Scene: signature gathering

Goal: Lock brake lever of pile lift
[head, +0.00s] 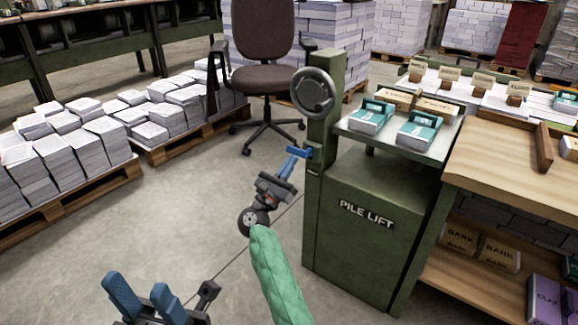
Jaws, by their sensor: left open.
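The green pile lift (365,225) stands right of centre, with its name plate on the front. A grey handwheel (313,93) sits high on its post (324,190). My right gripper (299,152), with blue fingers, is at the left side of the post below the handwheel, by a small green fitting (314,152). I cannot make out the brake lever apart from this fitting, nor whether the fingers hold anything. My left gripper (146,298) is low at the left, open and empty, with its blue fingers pointing up, well away from the lift.
Teal packs (372,116) lie on the lift's platform (402,140). A wooden bench (510,165) adjoins it at the right. Pallets of paper stacks (95,150) stand at the left. An office chair (265,75) is behind.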

